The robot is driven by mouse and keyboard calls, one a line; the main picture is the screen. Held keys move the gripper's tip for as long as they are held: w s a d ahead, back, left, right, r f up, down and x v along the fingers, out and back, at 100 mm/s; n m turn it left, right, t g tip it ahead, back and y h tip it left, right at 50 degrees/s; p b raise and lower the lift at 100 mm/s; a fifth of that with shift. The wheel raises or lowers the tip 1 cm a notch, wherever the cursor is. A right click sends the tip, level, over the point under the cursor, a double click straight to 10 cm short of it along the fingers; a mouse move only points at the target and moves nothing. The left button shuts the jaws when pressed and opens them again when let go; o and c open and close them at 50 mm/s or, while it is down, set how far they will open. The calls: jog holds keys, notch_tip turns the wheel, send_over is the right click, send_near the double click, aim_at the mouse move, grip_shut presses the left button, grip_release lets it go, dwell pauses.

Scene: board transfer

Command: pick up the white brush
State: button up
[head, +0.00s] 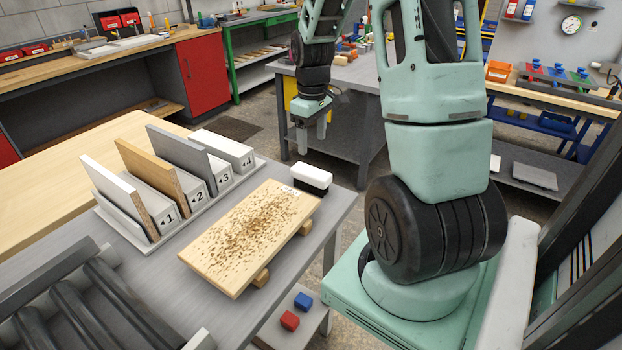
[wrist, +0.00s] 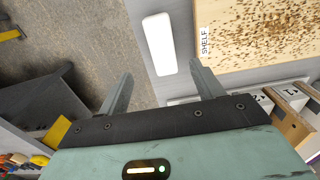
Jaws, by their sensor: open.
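The white brush (head: 312,174), a white block with a dark underside, stands at the far right corner of the grey table (head: 330,215), beside the end of the speckled board. In the wrist view the brush (wrist: 159,45) shows its white top, ahead of the gap between my fingers. My gripper (head: 312,135) is open and empty, pointing down, above and behind the brush in the head view. In the wrist view my gripper's fingertips (wrist: 157,78) stand apart on either side, with the brush not between them.
A wooden board (head: 250,228) covered with brown specks rests on wooden supports beside the brush. A numbered rack (head: 120,228) with upright boards stands to the left. A red block (head: 289,320) and a blue block (head: 303,301) lie on a lower surface in front.

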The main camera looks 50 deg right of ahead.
aim_at(311, 170)
notch_tip(311, 170, down, 12)
jog(key=shift+a+f+p, duration=0.15)
jog(key=shift+f+p, duration=0.1)
jog(key=shift+p, duration=0.7)
jog(key=shift+w, duration=0.1)
jog(key=c, duration=1.2)
jog(key=shift+r, duration=0.1)
notch_tip(311, 170, up, 10)
jog(key=shift+f+b, duration=0.1)
jog(key=shift+b, duration=0.5)
jog(key=o, duration=0.4)
jog(key=shift+c, duration=0.8)
